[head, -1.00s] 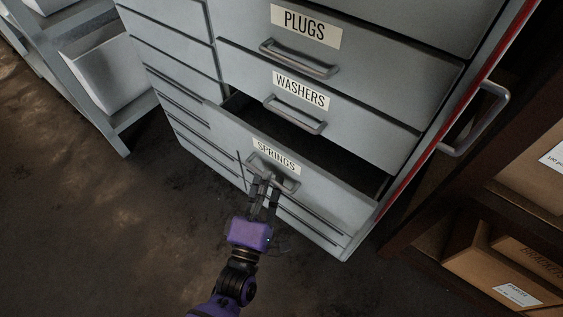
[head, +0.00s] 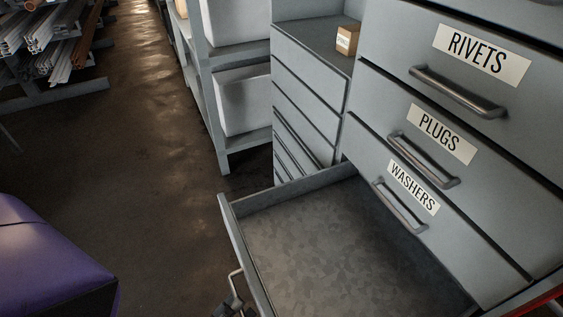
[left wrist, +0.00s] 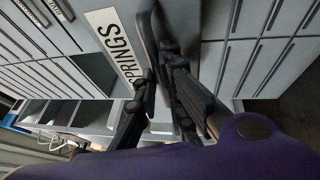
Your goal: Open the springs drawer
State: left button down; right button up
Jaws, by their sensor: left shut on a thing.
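The springs drawer (head: 330,245) stands pulled far out below the washers drawer in the head view, and its grey inside looks empty. Its front panel is seen edge-on, with the handle (head: 236,282) at the bottom of the picture. My left gripper (head: 232,306) is at that handle, mostly cut off by the lower edge. In the left wrist view, the SPRINGS label (left wrist: 115,45) is beside the handle (left wrist: 147,22), and my left gripper (left wrist: 160,78) is shut on the handle. My right gripper is not in view.
The washers drawer (head: 405,205), plugs drawer (head: 420,145) and rivets drawer (head: 460,85) above are shut. A small box (head: 347,40) sits on the lower cabinet section. A shelf with white bins (head: 243,98) stands behind. The floor (head: 130,150) at left is clear.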

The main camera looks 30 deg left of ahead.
pick_arm(q)
jog(key=shift+s+a, duration=0.3)
jog(key=shift+s, duration=0.1)
jog(key=c, duration=1.8)
grip_release()
jog(key=shift+c, duration=0.2)
jog(key=v, duration=1.2)
